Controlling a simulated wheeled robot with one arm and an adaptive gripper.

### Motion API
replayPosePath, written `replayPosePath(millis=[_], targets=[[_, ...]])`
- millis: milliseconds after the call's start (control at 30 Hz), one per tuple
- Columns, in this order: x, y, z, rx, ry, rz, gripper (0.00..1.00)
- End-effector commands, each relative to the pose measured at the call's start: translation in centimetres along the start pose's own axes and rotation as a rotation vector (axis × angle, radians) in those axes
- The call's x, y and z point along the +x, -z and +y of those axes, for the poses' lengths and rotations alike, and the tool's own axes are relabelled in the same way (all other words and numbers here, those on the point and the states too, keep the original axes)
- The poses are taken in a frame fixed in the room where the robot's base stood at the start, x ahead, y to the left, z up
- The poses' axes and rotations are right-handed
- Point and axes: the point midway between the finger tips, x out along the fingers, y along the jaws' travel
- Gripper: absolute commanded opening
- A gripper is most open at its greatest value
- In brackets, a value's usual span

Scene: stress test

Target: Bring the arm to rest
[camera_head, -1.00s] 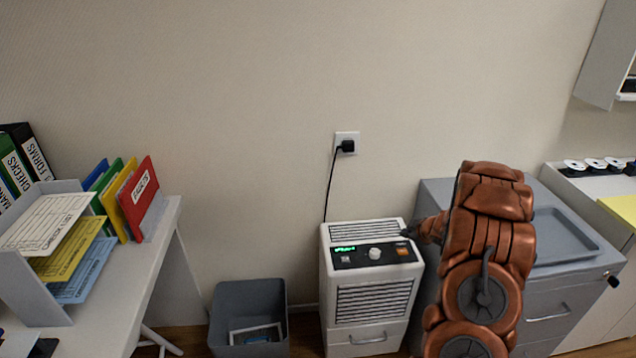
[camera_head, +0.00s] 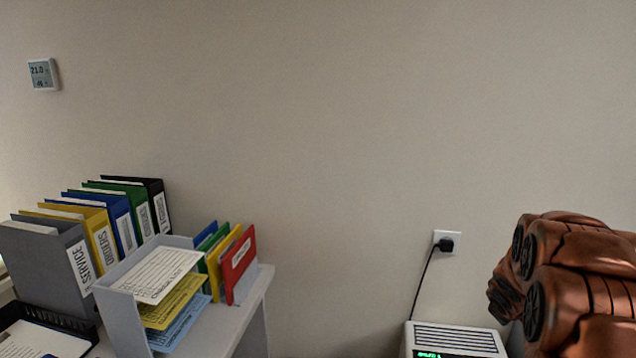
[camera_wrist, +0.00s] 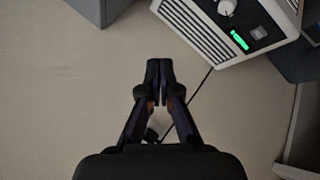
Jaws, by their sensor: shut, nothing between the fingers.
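My gripper (camera_wrist: 159,72) shows in the wrist view with its dark fingertips together and nothing between them. It is in front of the bare wall, beside the white dehumidifier-like unit (camera_wrist: 205,42), and appears apart from it. In the head view my copper-coloured arm is folded at the lower right, and the gripper itself is out of sight there. The top of the white unit (camera_head: 455,338) shows at the bottom edge, left of the arm.
A desk (camera_head: 252,312) on the left holds several binders (camera_head: 100,240), a paper sorter (camera_head: 122,315) and a black tray (camera_head: 22,312). A black plug (camera_head: 446,245) with a cable sits in the wall socket. A thermostat (camera_head: 43,74) hangs at upper left. The middle wall is clear.

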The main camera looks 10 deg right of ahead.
Motion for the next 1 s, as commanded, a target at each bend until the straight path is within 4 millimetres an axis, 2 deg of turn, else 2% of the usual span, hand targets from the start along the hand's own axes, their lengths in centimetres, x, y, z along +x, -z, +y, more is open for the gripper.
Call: replayPosePath(millis=[33,167,433,733,1000], targets=[[-2.0,0.4,-0.3,0.016,-0.001,-0.014,0.0],[-6.2,-0.1,-2.2,0.068,0.015,-0.08,0.0],[-14.9,-2.1,-7.5,0.165,0.091,-0.205,0.0],[-24.8,-6.1,-15.3,0.231,0.241,-0.345,0.0],[-33.6,-11.0,-22.8,0.237,0.418,-0.471,0.0]])
